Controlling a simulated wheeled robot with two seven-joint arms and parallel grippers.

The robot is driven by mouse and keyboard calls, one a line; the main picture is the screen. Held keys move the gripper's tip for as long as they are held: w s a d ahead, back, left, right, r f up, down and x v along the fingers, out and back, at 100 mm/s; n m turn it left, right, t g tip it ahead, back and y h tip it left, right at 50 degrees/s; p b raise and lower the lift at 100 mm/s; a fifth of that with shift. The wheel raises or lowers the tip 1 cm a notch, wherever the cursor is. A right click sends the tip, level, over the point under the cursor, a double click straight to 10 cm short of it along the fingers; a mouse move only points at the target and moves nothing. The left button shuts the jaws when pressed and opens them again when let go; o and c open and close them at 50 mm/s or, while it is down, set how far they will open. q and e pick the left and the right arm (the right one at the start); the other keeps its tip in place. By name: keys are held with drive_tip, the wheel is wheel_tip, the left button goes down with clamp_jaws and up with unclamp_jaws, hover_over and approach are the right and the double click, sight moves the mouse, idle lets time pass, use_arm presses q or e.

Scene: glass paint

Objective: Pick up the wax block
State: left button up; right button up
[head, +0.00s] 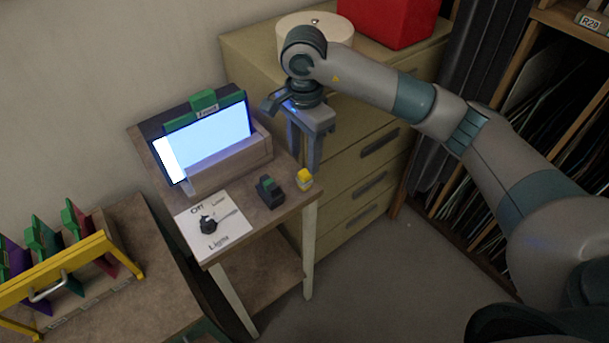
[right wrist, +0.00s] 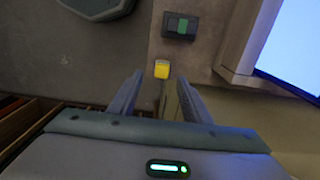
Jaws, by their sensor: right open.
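A small yellow block, which looks like the wax block (head: 304,181), sits at the right edge of the small table (head: 245,249). My right gripper (head: 304,158) is above and behind it in the head view, fingers pointing down, open and empty. In the right wrist view the yellow block (right wrist: 161,69) shows just beyond the gap between the open fingers (right wrist: 158,92), apart from them. My left gripper is in neither view.
A dark block with a green top (head: 269,191) stands left of the yellow block. A lit screen (head: 212,137) in a wooden holder stands behind. A paper (head: 213,222) with a dark switch lies at the front. A drawer cabinet (head: 352,160) stands close on the right.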

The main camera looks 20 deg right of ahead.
sight(304, 172)
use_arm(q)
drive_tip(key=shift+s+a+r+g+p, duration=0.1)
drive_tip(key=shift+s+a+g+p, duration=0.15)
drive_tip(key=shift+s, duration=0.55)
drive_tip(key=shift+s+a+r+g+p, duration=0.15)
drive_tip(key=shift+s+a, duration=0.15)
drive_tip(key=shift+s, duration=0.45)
use_arm(e)
drive_tip(key=shift+f, duration=1.5)
drive_tip(key=shift+w+f+p, duration=0.1)
drive_tip(key=shift+f+p, duration=0.7)
wheel_tip(304, 172, down, 2)
drive_tip(key=shift+w+d+f+p, duration=0.1)
drive_tip(key=shift+w+d+p, duration=0.05)
drive_tip(key=shift+p, duration=0.35)
drive_tip(key=shift+f, duration=0.7)
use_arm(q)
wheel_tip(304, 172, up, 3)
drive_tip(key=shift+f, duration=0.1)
use_arm(e)
drive_tip(key=shift+c, duration=0.6)
clamp_jaws()
